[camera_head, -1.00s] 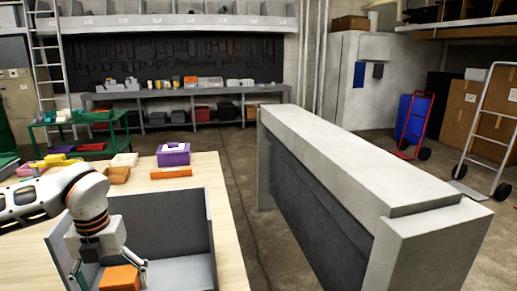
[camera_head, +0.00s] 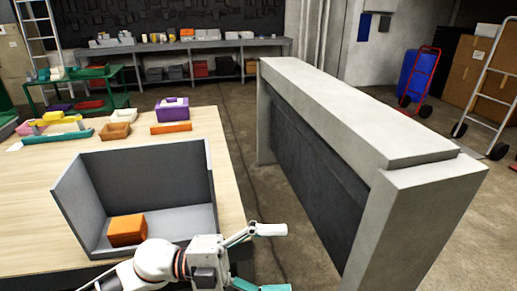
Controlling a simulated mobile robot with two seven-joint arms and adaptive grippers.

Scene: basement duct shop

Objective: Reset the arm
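My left gripper (camera_head: 262,258) is at the bottom of the head view. Its arm comes in from the lower left. The two fingers are spread apart to the right with nothing between them, past the table's right edge over the floor. An orange box (camera_head: 126,230) sits inside the grey open-fronted bin (camera_head: 145,165), at its front left, left of and apart from the gripper. My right gripper is not in view.
The wooden table (camera_head: 30,205) also carries a purple box (camera_head: 172,108), a brown bin (camera_head: 115,131), an orange bar (camera_head: 171,128) and a yellow item (camera_head: 53,119). A grey barrier (camera_head: 350,120) stands right of the table, with a floor gap (camera_head: 240,150) between.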

